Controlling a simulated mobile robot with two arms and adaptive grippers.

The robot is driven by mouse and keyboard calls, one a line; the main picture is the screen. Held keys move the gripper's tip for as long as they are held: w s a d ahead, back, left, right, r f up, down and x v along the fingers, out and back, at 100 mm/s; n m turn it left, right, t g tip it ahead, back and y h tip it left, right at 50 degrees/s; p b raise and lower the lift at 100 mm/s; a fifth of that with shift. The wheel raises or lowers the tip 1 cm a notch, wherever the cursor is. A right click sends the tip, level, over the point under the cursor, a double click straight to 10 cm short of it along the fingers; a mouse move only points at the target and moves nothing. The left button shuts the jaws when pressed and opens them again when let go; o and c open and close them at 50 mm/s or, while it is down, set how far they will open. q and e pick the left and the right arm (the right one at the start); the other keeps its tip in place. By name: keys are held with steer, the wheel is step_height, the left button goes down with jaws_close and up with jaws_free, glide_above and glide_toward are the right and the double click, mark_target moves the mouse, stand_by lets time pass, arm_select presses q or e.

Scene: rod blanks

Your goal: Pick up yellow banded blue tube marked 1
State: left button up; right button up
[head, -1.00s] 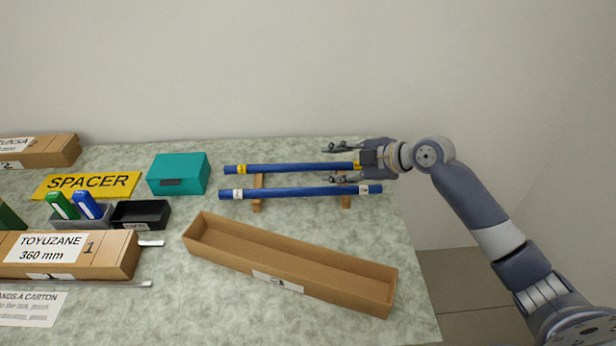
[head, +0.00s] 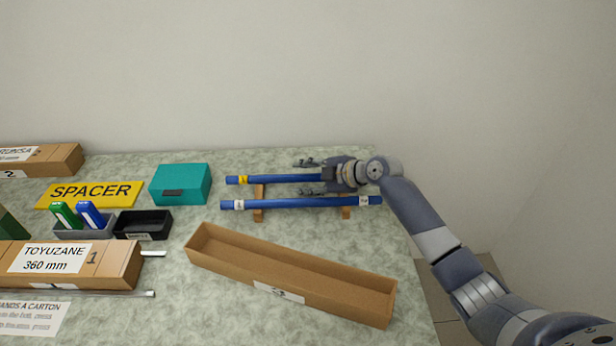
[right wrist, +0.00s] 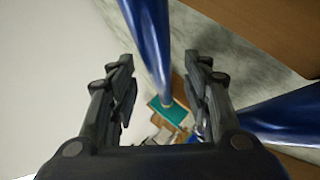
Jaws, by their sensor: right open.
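The yellow-banded blue tube (head: 275,180) lies across the wooden rests (head: 259,192) at the back of the table, a yellow band near its left end. My right gripper (head: 303,176) is open, with one finger on each side of this tube; its right part is hidden behind the gripper. In the right wrist view the tube (right wrist: 150,45) runs between the open fingers (right wrist: 160,82). I cannot tell whether they touch it. A number on it is too small to read. A second blue tube (head: 300,203) with white bands lies in front. My left gripper is not in view.
An open cardboard carton (head: 230,262) lies in front of the tubes. A teal box (head: 190,180), a yellow SPACER sign (head: 60,200), a black bin (head: 150,220) and a TOYUZANE carton (head: 115,265) are to the left.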

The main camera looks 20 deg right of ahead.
jaws_close()
stand_by(0.4)
